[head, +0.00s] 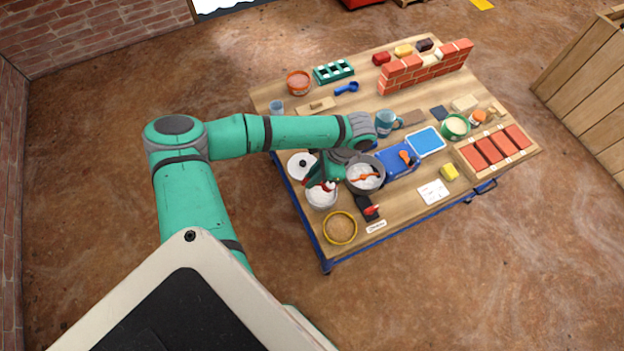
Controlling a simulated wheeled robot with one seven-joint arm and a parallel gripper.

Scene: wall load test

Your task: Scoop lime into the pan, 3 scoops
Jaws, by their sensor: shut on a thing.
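A white bowl of white powder, which looks like the lime (322,196), stands at the near left of the table. A round grey pan (352,187) stands just right of it, with white material and an orange-red piece showing inside. My gripper (318,184) is low over the bowl's far rim, left of the pan. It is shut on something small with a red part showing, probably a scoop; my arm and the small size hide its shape. I cannot tell whether it holds lime or touches the powder. A blue scoop (347,88) lies at the back of the table.
A white lidded pot (300,165) stands close behind the bowl. A yellow-rimmed sand bowl (340,228) and a dark red-marked tool (368,208) lie in front. A brick wall (425,67) stands at the back.

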